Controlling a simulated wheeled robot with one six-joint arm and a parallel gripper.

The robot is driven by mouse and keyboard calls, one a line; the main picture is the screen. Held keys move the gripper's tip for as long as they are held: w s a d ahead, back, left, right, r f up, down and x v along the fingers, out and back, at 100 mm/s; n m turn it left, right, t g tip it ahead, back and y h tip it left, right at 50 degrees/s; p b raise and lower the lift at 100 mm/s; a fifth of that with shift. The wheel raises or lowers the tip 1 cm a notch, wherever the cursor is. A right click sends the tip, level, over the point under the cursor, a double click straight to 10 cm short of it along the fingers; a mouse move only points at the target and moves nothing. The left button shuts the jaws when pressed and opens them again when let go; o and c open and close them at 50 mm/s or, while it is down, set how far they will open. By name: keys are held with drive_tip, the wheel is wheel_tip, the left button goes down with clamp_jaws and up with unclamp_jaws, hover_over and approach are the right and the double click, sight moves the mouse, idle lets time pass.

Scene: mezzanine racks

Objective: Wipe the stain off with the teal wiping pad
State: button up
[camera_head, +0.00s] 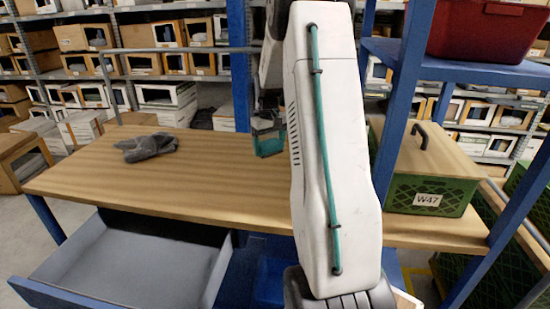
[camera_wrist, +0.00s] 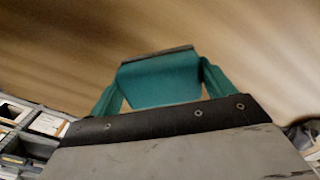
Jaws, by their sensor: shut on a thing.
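My gripper (camera_head: 266,124) hangs over the wooden workbench, left of my white arm link in the head view. It is shut on the teal wiping pad (camera_head: 268,145). In the wrist view the teal pad (camera_wrist: 160,82) shows in front of the dark gripper plate, with the brown wood surface beyond it. I cannot tell whether the pad touches the bench. I cannot make out a stain in either view; my arm hides part of the bench top.
A crumpled grey cloth (camera_head: 148,146) lies on the bench (camera_head: 205,185) at left. A green crate (camera_head: 425,190) marked W47, with a wooden lid, stands at right. A grey drawer (camera_head: 120,265) is open below. A red bin (camera_head: 475,30) sits on a blue shelf. The bench's middle left is clear.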

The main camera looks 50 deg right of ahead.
drive_tip(key=shift+a+r, duration=0.1)
drive_tip(key=shift+r, duration=1.55)
